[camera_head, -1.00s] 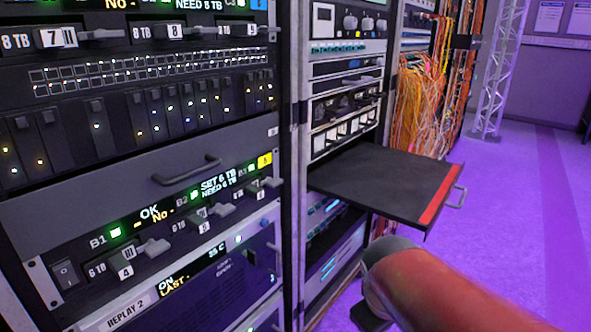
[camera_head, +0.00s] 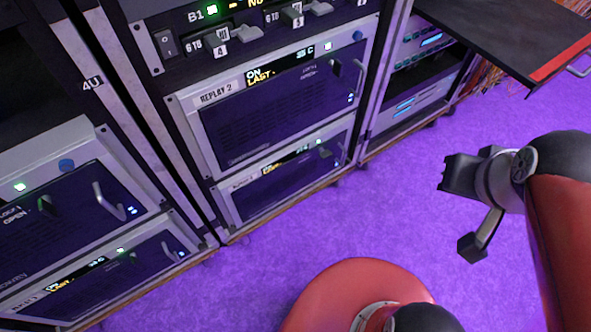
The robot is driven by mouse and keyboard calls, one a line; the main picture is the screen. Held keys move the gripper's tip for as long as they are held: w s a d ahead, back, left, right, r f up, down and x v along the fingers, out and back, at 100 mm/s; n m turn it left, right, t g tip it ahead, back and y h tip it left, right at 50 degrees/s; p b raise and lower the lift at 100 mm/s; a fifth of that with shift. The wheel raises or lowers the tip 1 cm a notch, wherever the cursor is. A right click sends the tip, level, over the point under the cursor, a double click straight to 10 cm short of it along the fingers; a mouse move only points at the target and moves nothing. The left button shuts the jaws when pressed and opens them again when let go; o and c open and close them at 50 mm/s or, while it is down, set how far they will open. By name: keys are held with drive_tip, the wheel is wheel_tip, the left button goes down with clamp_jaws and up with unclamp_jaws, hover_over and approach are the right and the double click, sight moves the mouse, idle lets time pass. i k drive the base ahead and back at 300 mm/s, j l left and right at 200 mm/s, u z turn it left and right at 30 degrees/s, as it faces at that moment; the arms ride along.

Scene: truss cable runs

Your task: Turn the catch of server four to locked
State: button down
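No label reading server four can be made out. Several dark-fronted server units show small catches. The REPLAY 2 unit (camera_head: 275,110) has a dark catch (camera_head: 337,69) at its upper right, beside small LOCK and OPEN marks. The unit below (camera_head: 285,180) has a similar catch (camera_head: 323,149). At the left, an upper unit (camera_head: 75,195) has a catch (camera_head: 45,206) near an OPEN mark, and a lower unit (camera_head: 110,270) has a catch (camera_head: 133,258). The catches' settings are too small to tell. My gripper (camera_head: 463,212) is open and empty over the floor, right of the racks and touching nothing.
A drive panel (camera_head: 250,40) with levers sits above REPLAY 2. A dark shelf (camera_head: 490,35) with a red edge juts out at the upper right. A handle (camera_head: 108,201) sticks out from the left upper unit. Purple floor (camera_head: 400,180) is clear before the racks.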

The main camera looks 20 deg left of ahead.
sight(324, 154)
drive_tip(key=j+u, duration=0.45)
drive_tip(key=j, duration=0.8)
drive_tip(key=k+j, duration=0.05)
